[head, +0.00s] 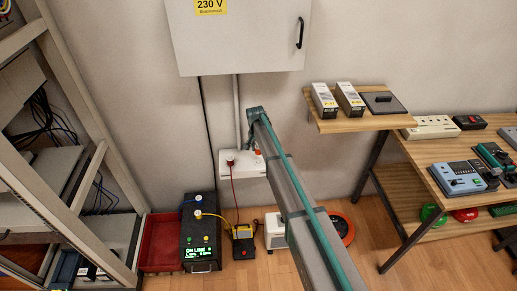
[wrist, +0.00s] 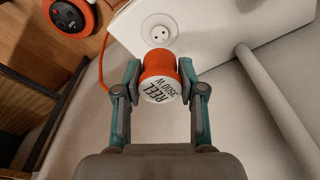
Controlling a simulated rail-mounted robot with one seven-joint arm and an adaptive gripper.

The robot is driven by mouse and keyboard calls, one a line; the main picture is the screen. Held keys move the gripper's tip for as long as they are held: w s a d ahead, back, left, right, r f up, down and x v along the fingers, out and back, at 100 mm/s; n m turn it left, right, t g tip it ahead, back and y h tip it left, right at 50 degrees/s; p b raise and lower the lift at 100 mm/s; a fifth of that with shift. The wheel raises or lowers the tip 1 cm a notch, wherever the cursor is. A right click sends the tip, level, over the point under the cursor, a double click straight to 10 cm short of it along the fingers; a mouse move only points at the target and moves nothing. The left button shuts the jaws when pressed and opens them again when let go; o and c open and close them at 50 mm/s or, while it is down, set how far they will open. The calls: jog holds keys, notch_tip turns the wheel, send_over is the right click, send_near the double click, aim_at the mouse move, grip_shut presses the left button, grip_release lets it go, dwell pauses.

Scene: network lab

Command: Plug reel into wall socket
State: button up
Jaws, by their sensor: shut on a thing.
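My gripper (wrist: 159,72) is shut on the orange reel plug (wrist: 157,62), one finger on each side. The orange reel (head: 342,228) stands on the floor right of my arm.
A grey cabinet (head: 238,40) hangs above the box, with a pipe (head: 237,110) between. A black unit (head: 200,240), yellow device (head: 243,241) and red bin (head: 162,242) stand below. A rack (head: 65,180) is left; wooden benches (head: 365,122) are right. The orange cable (wrist: 103,60) runs beside the box.

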aim_at(257, 148)
jog(key=shift+f+b, duration=0.85)
jog(key=shift+f, duration=1.9)
jog(key=shift+f+b, duration=0.5)
jog(key=shift+f, duration=0.05)
dwell(0.8)
jog(key=o, duration=1.1)
jog(key=shift+o, duration=0.2)
jog(key=r, duration=0.4)
jog(key=s+r, duration=0.1)
jog(key=r, duration=0.7)
jog(key=shift+s+a, duration=0.2)
jog(key=shift+a, duration=0.1)
